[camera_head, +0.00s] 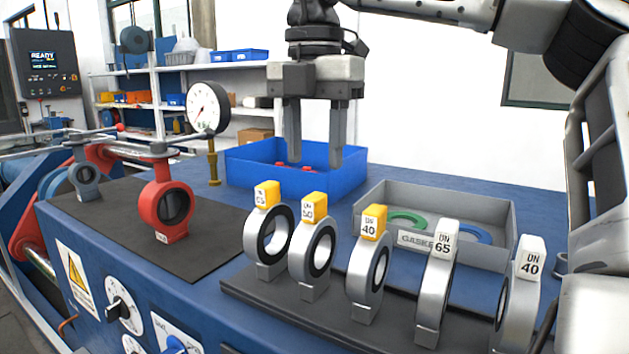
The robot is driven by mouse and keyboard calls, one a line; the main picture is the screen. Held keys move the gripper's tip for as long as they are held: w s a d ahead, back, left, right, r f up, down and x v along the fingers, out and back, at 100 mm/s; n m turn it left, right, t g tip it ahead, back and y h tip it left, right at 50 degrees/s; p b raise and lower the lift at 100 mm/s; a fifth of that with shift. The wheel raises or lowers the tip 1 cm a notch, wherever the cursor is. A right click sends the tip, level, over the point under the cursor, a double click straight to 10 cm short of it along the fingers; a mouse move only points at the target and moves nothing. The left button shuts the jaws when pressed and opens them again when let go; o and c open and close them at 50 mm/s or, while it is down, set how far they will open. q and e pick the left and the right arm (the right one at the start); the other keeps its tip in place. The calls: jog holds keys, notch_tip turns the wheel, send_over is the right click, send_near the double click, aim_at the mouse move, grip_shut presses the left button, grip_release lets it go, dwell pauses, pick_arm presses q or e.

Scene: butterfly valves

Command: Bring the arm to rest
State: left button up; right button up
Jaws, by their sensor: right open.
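My right gripper (315,140) hangs from the arm that comes in from the right. Its two grey fingers point down, are apart, and nothing shows between them. The fingertips are at or just above the blue bin (240,170), in which small red parts (307,168) show. I cannot tell exactly how high the fingertips are above the bin. My left gripper is not in view.
Several grey valves with tags, such as the yellow DN 40 one (368,270), stand in a row on a dark mat (260,292). A grey gasket tray (490,212) stands behind them. A red valve (170,205) and pressure gauge (208,107) stand left.

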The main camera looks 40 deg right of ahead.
aim_at(314, 196)
jog(key=shift+r, duration=0.8)
notch_tip(314, 196, down, 12)
jog(key=shift+f, duration=0.1)
jog(key=shift+r+p, duration=0.35)
jog(key=shift+s+a+r+b, duration=0.1)
jog(key=shift+r+b, duration=0.1)
jog(key=shift+r, duration=0.55)
jog(key=shift+s+a+r+b, duration=0.1)
jog(key=shift+r+b, duration=0.1)
jog(key=shift+r, duration=0.5)
jog(key=shift+f, duration=0.1)
